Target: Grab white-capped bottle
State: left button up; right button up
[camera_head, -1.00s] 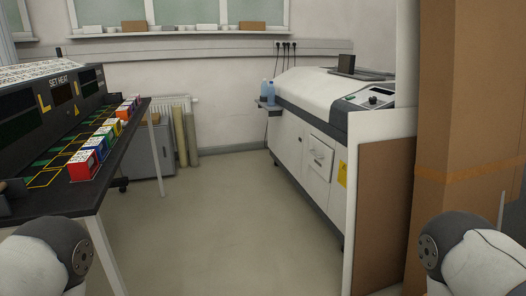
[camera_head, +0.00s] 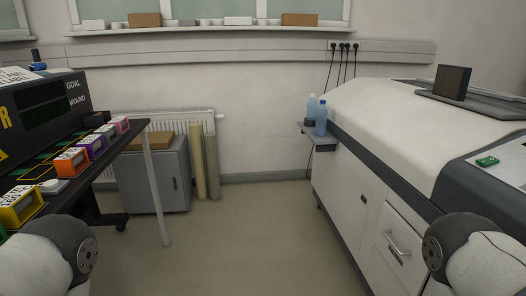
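Two blue bottles stand close together on a small grey shelf (camera_head: 318,137) at the far-left end of the big white machine. The nearer bottle (camera_head: 321,120) has a blue body and a light top. The other bottle (camera_head: 311,106) stands just behind and to its left, with a dark item at its base. Both are too small to tell the cap colours for sure. Only rounded joints of my arms show at the lower left and lower right. Neither gripper is in view, and both bottles stand free.
The white machine (camera_head: 400,135) fills the right side. A dark table (camera_head: 75,190) with several coloured boxes stands on the left, its leg reaching the floor. A grey cabinet (camera_head: 150,180) and rolled tubes (camera_head: 205,165) stand by the back wall. The floor (camera_head: 250,235) between is clear.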

aim_at(311, 105)
jog(key=i+j, duration=0.15)
jog(key=i, duration=1.05)
jog(key=i+j+u, duration=0.1)
jog(key=i, duration=1.15)
